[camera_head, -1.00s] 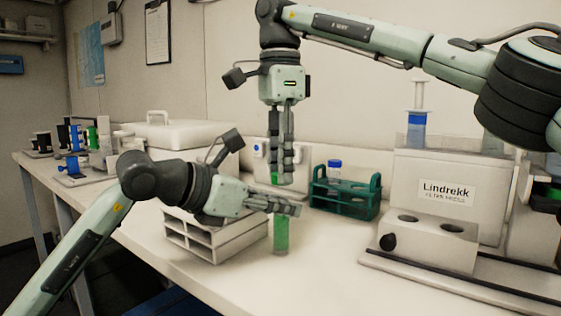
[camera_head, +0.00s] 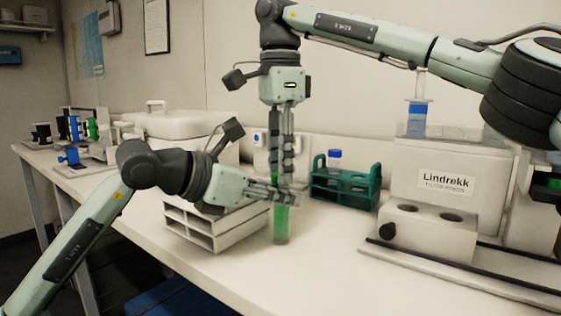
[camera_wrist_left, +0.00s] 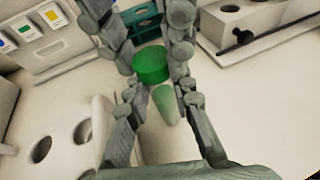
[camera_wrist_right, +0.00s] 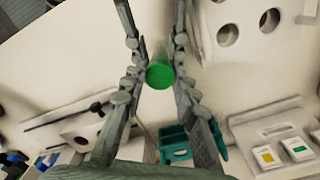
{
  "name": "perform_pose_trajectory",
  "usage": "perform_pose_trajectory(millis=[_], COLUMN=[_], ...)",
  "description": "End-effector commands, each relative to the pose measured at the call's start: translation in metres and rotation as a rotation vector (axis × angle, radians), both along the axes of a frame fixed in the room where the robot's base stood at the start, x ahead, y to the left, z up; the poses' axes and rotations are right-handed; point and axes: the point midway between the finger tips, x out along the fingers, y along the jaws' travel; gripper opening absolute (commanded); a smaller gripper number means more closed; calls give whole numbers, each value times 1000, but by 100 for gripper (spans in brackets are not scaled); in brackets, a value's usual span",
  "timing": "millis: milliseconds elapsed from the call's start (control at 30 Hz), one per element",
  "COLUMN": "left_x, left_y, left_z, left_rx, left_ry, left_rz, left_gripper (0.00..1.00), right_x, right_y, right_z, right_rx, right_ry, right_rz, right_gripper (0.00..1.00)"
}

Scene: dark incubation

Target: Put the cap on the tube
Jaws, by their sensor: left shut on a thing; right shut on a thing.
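A clear tube with green contents (camera_head: 281,222) stands upright in my left gripper (camera_head: 285,194), its lower part showing below the fingers. In the left wrist view, its pale green side (camera_wrist_left: 166,106) shows between the left fingers. My right gripper (camera_head: 283,182) points straight down from above, shut on the green cap (camera_wrist_right: 160,74). The cap also shows in the left wrist view (camera_wrist_left: 152,65), at the tube's upper end. The fingers of both grippers overlap closely in the head view and mostly hide the cap and tube mouth. I cannot tell whether cap and tube touch.
A white rack with round holes (camera_head: 215,232) stands close left of the tube. A teal rack (camera_head: 345,190) holding a blue-capped tube (camera_head: 335,158) is behind right. A white Lindrekk device (camera_head: 445,165) stands at right. The front bench top is clear.

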Motion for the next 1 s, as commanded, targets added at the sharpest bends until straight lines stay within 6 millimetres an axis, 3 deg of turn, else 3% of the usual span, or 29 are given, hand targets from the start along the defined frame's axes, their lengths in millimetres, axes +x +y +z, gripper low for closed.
perform_pose_trajectory(millis=[1000], left_x=[-1], left_y=[0], left_z=[1], left_rx=[-3], left_ry=[-2], left_rz=[-1], left_gripper=[0], right_x=[0], right_y=[0], right_z=[-16], right_rx=[-4], right_ry=[5], right_rz=[1], right_gripper=[19])
